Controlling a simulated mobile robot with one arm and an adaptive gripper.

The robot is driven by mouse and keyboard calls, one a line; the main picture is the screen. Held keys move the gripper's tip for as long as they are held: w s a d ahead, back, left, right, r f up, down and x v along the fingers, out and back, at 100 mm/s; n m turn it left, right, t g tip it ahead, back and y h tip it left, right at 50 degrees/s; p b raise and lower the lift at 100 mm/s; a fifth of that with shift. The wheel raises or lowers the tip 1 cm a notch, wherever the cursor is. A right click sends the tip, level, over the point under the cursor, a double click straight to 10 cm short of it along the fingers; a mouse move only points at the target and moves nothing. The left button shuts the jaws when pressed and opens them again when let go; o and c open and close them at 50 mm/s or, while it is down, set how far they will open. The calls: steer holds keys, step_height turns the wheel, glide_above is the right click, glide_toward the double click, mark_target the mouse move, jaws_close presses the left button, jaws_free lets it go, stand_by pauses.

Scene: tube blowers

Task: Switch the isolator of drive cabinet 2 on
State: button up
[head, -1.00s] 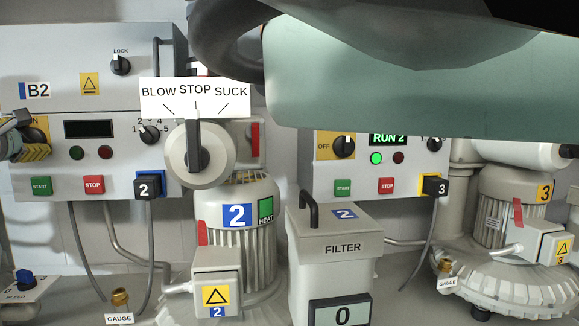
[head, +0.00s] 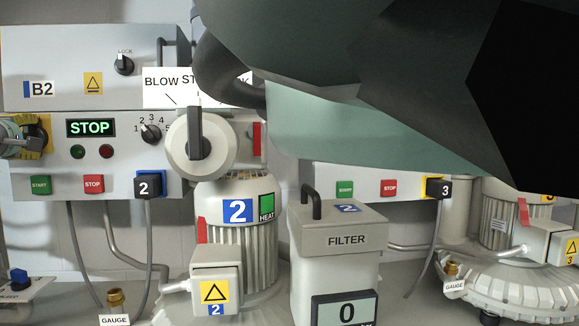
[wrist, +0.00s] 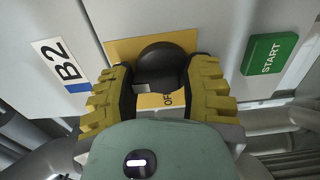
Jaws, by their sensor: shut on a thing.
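The isolator (wrist: 162,66) of drive cabinet 2 is a black rotary knob on a yellow plate (wrist: 125,50), seen in the wrist view. My gripper (wrist: 160,85) has its yellow ribbed fingers closed on both sides of this knob. In the head view my gripper (head: 22,138) is at the left edge, covering most of the isolator. The cabinet's display (head: 91,128) is lit green and reads STOP. Part of the plate's lettering is hidden in the wrist view.
Right of the isolator are the green START button (head: 40,185), the red STOP button (head: 93,184), a speed dial (head: 151,133) and the blow/suck lever (head: 195,133). A lock switch (head: 123,65) is above. My arm covers the upper right of the head view.

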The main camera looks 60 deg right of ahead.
steer(key=shift+s+d+r+m, duration=0.25)
steer(key=shift+d+r+m, duration=0.1)
steer(key=shift+d, duration=0.2)
steer(key=o, duration=0.7)
steer(key=shift+o, duration=0.6)
steer(key=shift+d+r, duration=0.1)
steer(key=shift+d, duration=0.05)
steer(key=shift+o, duration=1.2)
steer(key=shift+w, duration=0.1)
steer(key=shift+a+f, duration=0.25)
steer(key=shift+a, duration=0.1)
steer(key=shift+a, duration=0.1)
steer(key=v, duration=1.1)
steer(key=shift+s, duration=0.3)
steer(key=shift+r, duration=0.1)
